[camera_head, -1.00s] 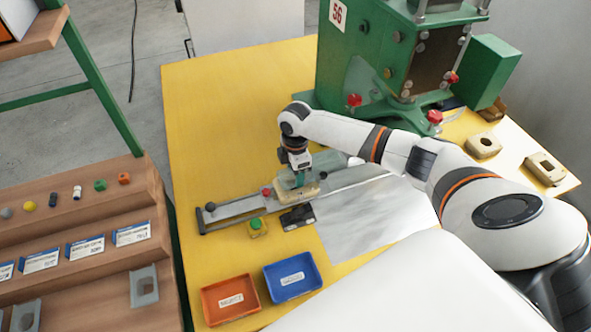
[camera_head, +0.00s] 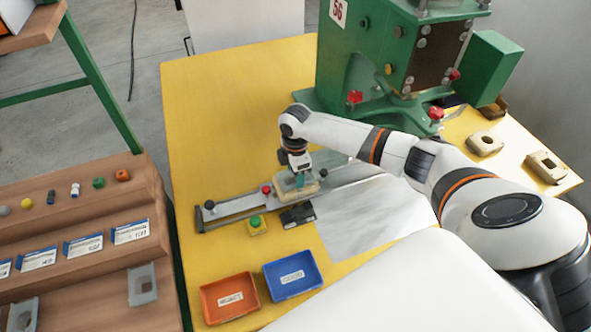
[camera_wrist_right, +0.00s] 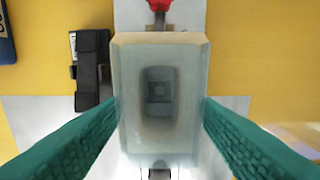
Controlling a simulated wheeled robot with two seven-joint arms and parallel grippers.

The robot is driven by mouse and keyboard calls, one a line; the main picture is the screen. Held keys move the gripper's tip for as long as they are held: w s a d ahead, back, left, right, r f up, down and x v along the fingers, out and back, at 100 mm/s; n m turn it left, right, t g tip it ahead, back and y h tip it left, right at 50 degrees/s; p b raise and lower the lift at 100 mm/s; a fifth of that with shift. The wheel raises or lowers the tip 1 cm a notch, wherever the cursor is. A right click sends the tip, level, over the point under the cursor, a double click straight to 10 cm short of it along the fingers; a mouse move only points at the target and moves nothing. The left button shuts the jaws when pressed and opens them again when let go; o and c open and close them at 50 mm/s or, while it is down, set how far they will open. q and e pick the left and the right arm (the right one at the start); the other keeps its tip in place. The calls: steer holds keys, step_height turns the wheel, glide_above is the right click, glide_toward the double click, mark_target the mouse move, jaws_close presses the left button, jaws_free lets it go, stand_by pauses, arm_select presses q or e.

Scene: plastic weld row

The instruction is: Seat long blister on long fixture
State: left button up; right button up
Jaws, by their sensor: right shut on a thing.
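The long blister (camera_wrist_right: 160,125) is a clear, greyish rectangular shell with a recessed middle, seen from above in the wrist view. My right gripper (camera_head: 299,180) has its green fingers on both long sides of it. The cream long fixture (camera_head: 303,195) lies directly under it on the metal slide rail; its cream edge (camera_wrist_right: 160,38) shows at the top of the wrist view. The blister lines up with the fixture, but I cannot tell whether it is fully down on it. My left gripper is out of view.
A red knob (camera_head: 266,189) and a green button box (camera_head: 257,224) are near the rail, with a black clamp (camera_head: 297,215) beside it. Orange (camera_head: 230,299) and blue (camera_head: 293,275) trays stand in front. The green press (camera_head: 385,60) stands behind. Two cream fixtures (camera_head: 485,143) (camera_head: 546,167) lie right.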

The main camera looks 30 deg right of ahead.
steer(key=shift+f, duration=0.55)
steer(key=o, duration=0.9)
steer(key=c, duration=0.5)
steer(key=shift+o, duration=0.2)
step_height(320, 180, up, 7)
steer(key=p, duration=0.7)
